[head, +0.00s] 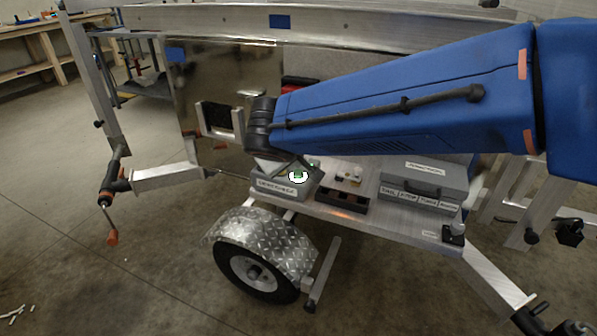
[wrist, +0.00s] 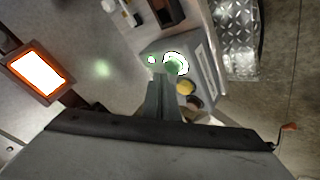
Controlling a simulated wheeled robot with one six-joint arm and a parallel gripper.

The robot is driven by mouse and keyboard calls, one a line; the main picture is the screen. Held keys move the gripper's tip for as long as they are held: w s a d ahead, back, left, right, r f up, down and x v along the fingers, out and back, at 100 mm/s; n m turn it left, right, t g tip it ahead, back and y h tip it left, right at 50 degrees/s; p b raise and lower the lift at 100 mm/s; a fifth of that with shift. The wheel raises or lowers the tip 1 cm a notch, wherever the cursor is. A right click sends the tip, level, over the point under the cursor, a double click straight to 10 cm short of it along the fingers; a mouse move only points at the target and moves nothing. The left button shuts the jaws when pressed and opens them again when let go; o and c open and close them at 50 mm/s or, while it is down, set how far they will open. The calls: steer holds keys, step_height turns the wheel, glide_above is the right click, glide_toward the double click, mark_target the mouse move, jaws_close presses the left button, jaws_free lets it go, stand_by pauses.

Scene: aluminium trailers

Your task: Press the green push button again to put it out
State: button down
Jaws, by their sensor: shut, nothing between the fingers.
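A grey control box (head: 280,190) with a label on its front stands on the trailer deck. Its green push button (head: 298,176) is lit, with a bright white ring. In the wrist view the lit green button (wrist: 172,68) is just beyond the fingertips, with a yellow button (wrist: 186,87) and a darker reddish one (wrist: 193,102) beside it on the box. My gripper (wrist: 163,82) is shut and empty, its tips close to the green button. I cannot tell whether they touch it. In the head view my arm's end partly covers the box.
A grey case (head: 425,182) with labels and a dark tray (head: 342,201) stand on the deck to the right. In the wrist view an orange-framed bright panel (wrist: 38,72) is at left. The wheel and its fender (head: 262,232) are below the deck.

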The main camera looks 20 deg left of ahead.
mark_target(298, 175)
steer(key=shift+f, duration=0.1)
stand_by(0.3)
steer(key=shift+f, duration=0.35)
steer(key=shift+f, duration=0.25)
stand_by(0.6)
steer(key=shift+r, duration=0.7)
steer(key=shift+r, duration=3)
